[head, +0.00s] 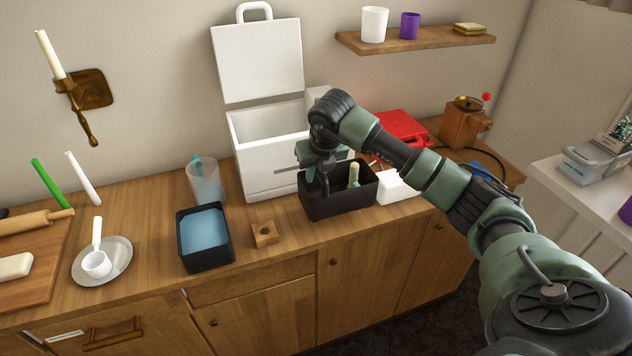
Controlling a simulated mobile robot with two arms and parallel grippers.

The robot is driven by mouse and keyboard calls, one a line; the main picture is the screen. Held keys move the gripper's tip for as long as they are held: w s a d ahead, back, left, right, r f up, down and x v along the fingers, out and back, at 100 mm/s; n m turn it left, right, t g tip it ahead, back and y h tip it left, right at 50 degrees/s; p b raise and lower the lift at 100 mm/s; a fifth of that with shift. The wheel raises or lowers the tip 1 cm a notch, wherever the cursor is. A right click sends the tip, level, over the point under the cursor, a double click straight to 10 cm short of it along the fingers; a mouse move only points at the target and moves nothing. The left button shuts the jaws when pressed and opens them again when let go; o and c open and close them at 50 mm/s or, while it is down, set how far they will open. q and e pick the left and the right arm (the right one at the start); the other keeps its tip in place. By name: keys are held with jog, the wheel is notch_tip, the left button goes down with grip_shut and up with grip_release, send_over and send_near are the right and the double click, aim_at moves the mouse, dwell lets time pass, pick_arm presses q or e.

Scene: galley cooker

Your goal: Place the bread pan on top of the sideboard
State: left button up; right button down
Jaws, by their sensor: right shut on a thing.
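A dark rectangular pan, which I take for the bread pan (343,204), is at the front of the wooden sideboard (285,232), right of the white appliance. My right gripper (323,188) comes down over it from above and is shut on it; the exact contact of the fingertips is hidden. The pan looks upright, and I cannot tell whether its base touches the wood or hangs slightly above. A pale green thing (354,173) sticks up inside or behind its rim. My left gripper is not in view.
The white open-lidded appliance (265,150) stands behind. A black tub with blue contents (206,262), a small wooden block (265,234) and a clear cup (204,182) are left. A white box (397,190), red case (402,128) and grinder (463,125) are right.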

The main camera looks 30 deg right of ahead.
aim_at(316, 183)
notch_tip(316, 183, down, 3)
jog(key=shift+f, duration=0.35)
jog(key=c, duration=1.3)
grip_release()
jog(key=shift+r, duration=0.2)
jog(key=b+v, duration=0.1)
jog(key=v, duration=1)
jog(key=shift+s+r, duration=0.2)
jog(key=shift+r, duration=0.2)
